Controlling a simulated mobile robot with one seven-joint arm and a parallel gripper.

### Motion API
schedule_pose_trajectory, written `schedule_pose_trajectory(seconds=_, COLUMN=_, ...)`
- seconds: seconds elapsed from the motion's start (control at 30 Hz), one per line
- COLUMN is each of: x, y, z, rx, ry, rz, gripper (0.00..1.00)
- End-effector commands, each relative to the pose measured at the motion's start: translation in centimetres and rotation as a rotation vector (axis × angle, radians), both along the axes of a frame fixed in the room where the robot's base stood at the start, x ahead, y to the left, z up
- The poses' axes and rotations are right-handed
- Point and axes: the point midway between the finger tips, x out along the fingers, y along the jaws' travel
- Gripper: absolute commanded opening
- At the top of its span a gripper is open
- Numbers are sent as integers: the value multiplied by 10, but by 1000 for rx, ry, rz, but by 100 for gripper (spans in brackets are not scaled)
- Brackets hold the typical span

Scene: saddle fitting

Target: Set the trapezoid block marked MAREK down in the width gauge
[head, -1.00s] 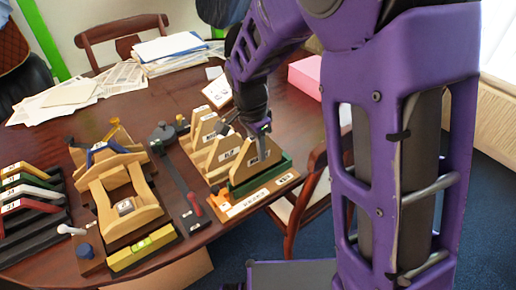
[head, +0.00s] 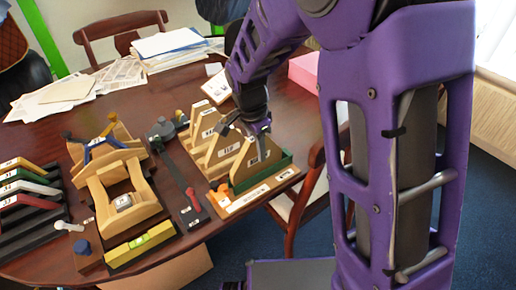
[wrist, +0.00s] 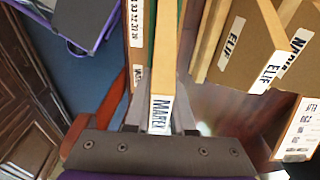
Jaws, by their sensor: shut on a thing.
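The wooden trapezoid block marked MAREK (head: 272,153) is held upright in my gripper (head: 261,129), by its top edge. In the wrist view its MAREK label (wrist: 161,114) faces up between the two fingers of my gripper (wrist: 160,104). The width gauge looks to be the wooden board (head: 243,201) with a number scale, a green fence and an orange piece. The block stands at the green fence (head: 285,160), its lower edge partly hidden by it. I cannot tell whether its underside touches the board.
Several other trapezoid blocks, one marked ELIF (wrist: 240,45), stand close behind the gauge. A wooden saddle stand (head: 124,205) is farther left. A chair (head: 300,205) is at the right table edge.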

Motion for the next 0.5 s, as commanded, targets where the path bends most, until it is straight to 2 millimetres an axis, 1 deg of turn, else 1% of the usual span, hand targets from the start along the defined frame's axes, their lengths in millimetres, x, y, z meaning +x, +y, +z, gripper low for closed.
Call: schedule_pose_trajectory(seconds=0.5, x=0, y=0, z=-3, rx=0, ry=0, rz=0, gripper=0)
